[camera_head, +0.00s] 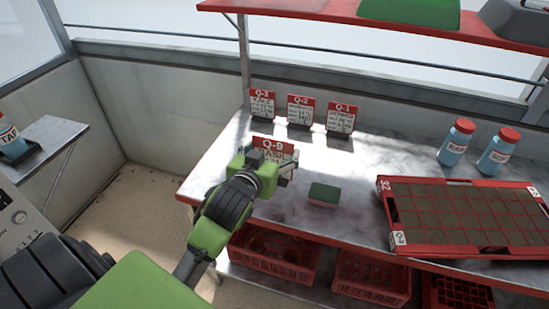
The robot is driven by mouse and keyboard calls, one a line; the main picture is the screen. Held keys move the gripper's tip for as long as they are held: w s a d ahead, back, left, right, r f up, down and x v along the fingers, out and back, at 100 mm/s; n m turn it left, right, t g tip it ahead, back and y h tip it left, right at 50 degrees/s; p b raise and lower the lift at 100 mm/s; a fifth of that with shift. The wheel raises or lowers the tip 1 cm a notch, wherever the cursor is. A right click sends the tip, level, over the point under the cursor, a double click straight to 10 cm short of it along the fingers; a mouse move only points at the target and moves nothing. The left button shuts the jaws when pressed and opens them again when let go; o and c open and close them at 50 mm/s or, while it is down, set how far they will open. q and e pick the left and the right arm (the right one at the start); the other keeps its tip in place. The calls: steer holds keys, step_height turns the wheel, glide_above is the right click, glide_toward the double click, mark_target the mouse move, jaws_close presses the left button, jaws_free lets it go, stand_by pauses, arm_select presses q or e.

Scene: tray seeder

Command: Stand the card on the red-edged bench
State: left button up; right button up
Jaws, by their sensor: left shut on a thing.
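The card (271,144) has a red top marked "Q-9" over a white printed face. It is upright or nearly so, at the left part of the bench (350,178), a grey worktop with a red edge. My left gripper (268,160) is shut on the card, in front of it, and hides part of its face. I cannot tell whether the card's foot touches the bench top. My right gripper is not in view.
Cards Q-3 (262,104), Q-2 (300,111) and Q-1 (341,119) stand in a row at the back. A green-topped block (323,194) lies right of my gripper. Two red-capped bottles (456,143) and a red-framed seed tray (384,207) are farther right. A red shelf (400,22) hangs above.

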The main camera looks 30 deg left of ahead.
arm_select(q)
steer(key=w+a+f, duration=0.5)
steer(key=w+f, duration=0.1)
steer(key=f, duration=0.4)
steer(key=shift+w+a+f, duration=0.15)
steer(key=shift+a+f, duration=0.1)
steer(key=shift+a, duration=0.15)
steer(key=shift+f, duration=0.1)
steer(key=o, duration=1.5)
steer(key=shift+f, duration=0.1)
steer(key=v, duration=1.2)
steer(key=shift+r, duration=0.2)
